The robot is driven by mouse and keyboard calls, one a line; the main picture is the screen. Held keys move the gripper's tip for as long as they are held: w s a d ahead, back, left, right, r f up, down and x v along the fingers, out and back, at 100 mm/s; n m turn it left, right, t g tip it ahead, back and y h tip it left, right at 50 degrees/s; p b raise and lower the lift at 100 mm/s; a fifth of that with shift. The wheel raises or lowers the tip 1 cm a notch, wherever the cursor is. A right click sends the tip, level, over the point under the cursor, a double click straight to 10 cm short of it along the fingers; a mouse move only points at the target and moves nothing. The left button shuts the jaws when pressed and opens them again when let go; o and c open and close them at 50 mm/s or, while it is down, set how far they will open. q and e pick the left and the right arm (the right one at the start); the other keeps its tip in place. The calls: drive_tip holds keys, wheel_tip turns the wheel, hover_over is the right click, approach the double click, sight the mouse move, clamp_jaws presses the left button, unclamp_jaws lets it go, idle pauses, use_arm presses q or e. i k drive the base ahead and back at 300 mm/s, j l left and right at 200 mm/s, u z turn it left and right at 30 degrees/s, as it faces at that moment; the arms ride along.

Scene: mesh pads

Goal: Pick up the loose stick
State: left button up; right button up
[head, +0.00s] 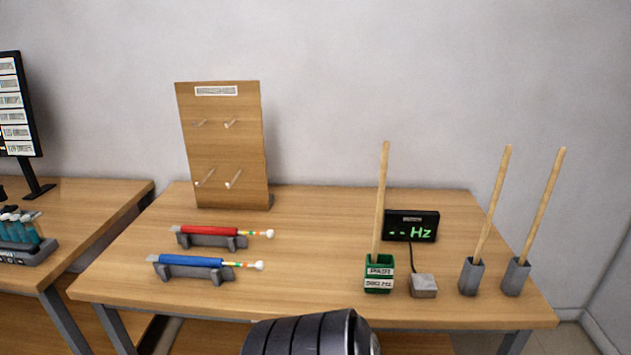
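Three pale wooden sticks stand on the right of the table in the head view. One stick (382,195) rises nearly upright from a green labelled box (379,274). A second stick (492,200) leans right in a grey holder (471,277), and a third stick (542,205) leans right in another grey holder (516,277). I cannot tell which one is the loose stick. The lower ends are hidden inside their holders. A dark ribbed part of my arm shows at the bottom edge, but no gripper fingers are in view.
The wooden table (310,270) is clear in the middle. A red rod (210,231) and a blue rod (190,262) lie on grey cradles at left. A pegboard (222,145) stands behind them. A frequency display (411,226) and small grey box (423,286) sit near the sticks.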

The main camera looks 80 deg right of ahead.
sight(561, 155)
drive_tip(key=k+z, duration=0.1)
drive_tip(key=z, duration=3.9)
